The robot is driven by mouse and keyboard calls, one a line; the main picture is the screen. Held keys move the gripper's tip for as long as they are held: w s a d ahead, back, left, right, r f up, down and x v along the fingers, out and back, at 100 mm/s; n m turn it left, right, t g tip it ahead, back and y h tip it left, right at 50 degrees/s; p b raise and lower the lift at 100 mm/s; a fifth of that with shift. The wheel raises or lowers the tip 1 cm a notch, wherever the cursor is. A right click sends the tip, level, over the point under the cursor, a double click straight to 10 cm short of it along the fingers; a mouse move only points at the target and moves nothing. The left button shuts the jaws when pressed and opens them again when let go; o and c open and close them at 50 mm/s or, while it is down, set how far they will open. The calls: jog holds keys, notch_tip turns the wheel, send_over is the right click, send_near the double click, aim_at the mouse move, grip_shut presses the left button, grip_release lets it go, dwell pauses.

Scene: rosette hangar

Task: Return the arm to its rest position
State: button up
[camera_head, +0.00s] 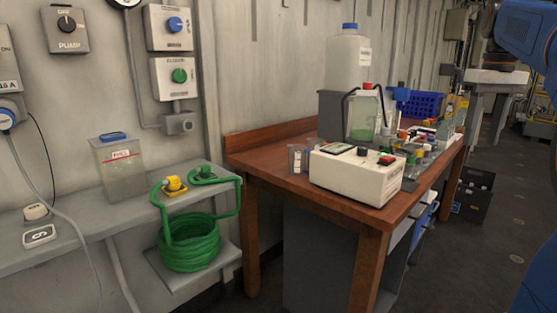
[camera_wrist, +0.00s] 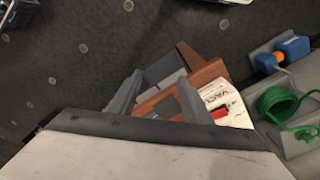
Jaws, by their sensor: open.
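My gripper (camera_wrist: 157,96) shows in the wrist view, its two grey fingers apart, with nothing seen held between them. Beyond the fingers are part of the wooden bench (camera_wrist: 203,74) and a white device with a red part (camera_wrist: 223,103). The gripper itself cannot be made out there.
The wooden bench (camera_head: 268,158) carries a white instrument (camera_head: 352,175), a large bottle (camera_head: 347,62) and a blue basket (camera_head: 427,103). A coiled green hose (camera_head: 189,245) sits on a low shelf at left. Dark crates (camera_head: 474,192) stand on the floor at right, with open floor beside them.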

jog(key=s+a+f+t, duration=0.1)
jog(key=s+a+f, duration=0.6)
jog(key=f, duration=0.3)
jog(key=s+a+f+t, duration=0.2)
jog(key=s+a+f, duration=0.4)
jog(key=a+f, duration=0.3)
jog(key=s+a+f+t, duration=0.1)
jog(key=s+a+f, duration=0.6)
jog(key=f, duration=0.6)
jog(key=shift+s+a, duration=0.3)
jog(key=shift+a, duration=0.35)
dwell(0.8)
